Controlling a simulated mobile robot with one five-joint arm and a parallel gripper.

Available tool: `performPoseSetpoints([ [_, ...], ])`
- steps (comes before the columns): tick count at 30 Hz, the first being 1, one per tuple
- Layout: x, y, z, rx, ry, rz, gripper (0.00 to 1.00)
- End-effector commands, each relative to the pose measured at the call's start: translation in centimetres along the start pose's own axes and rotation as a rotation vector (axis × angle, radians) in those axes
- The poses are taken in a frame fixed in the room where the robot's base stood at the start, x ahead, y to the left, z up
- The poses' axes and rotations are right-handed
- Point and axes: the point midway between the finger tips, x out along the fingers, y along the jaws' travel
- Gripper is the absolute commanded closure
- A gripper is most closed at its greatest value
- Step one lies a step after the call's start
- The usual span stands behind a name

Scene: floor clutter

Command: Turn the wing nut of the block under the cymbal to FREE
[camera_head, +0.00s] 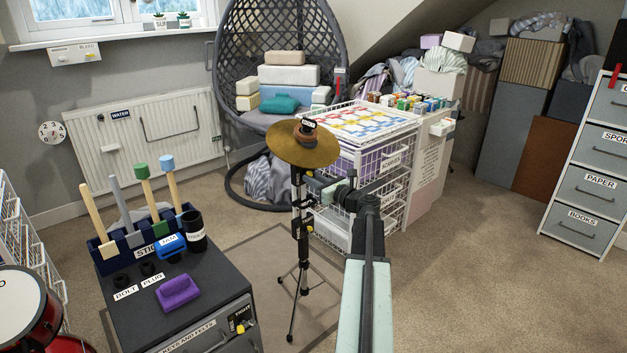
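The brass cymbal (318,152) sits tilted on top of a thin black stand (303,265) in the middle of the head view. A small dark block (297,177) is on the stand just under the cymbal. Its wing nut and any lettering are too small to make out. My arm comes up from the bottom right, and my gripper (318,187) is just right of the stand, near the upper block. I cannot tell whether it touches the block or how far its fingers are apart.
A white wire basket unit (388,190) stands close behind my gripper. A dark cabinet (180,310) with sticks in a blue holder and a purple sponge is front left. A red drum (40,312) is at the far left. Open carpet lies to the right.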

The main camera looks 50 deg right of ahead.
Motion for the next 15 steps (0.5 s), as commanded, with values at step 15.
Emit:
performPoseSetpoints([
  [15,-0.12,0.03,-0.06,-0.2,0.001,0.0,1.0],
])
